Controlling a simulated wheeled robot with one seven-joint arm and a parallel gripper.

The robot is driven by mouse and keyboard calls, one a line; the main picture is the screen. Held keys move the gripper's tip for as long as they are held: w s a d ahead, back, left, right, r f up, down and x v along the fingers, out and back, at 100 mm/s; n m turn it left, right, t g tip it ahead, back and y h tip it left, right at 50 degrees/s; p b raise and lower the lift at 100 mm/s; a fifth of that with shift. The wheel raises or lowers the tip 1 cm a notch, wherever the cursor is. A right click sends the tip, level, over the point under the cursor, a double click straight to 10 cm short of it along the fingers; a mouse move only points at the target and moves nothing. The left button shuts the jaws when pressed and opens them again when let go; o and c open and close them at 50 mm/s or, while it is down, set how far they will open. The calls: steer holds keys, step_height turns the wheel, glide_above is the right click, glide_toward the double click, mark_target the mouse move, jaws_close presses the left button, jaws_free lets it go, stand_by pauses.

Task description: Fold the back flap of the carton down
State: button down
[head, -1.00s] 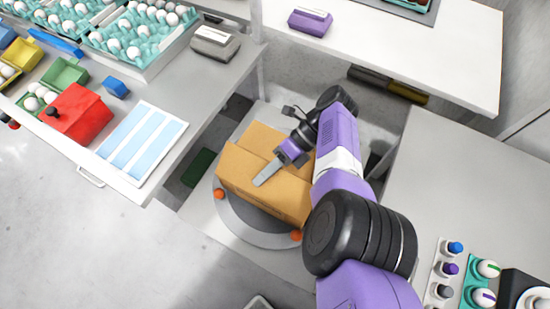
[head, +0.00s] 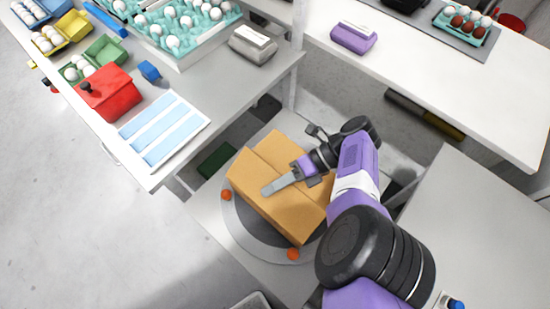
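The brown cardboard carton (head: 297,219) stands on a round grey turntable (head: 243,237) in the middle of the head view. Its top panels look down or nearly flat, with a seam running across them. I cannot tell how flat the back flap (head: 280,147) lies, and my arm hides the carton's right back part. My gripper (head: 278,186) is over the carton's top, with its flat grey finger end lying against or just above the panels near the seam. I cannot tell contact from this view, nor whether the fingers are apart.
Orange knobs (head: 293,254) sit on the turntable's rim. A bench (head: 225,100) at the left holds egg trays, coloured cartons and a striped sheet (head: 165,130). A white counter (head: 450,85) stands behind and a grey one (head: 470,215) at the right. Floor is clear at the left.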

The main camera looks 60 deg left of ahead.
stand_by(0.3)
steer(key=c, duration=1.6)
jaws_free()
steer(key=shift+c, duration=0.2)
steer(key=shift+b+v, duration=2.7)
steer(key=shift+v, duration=1.2)
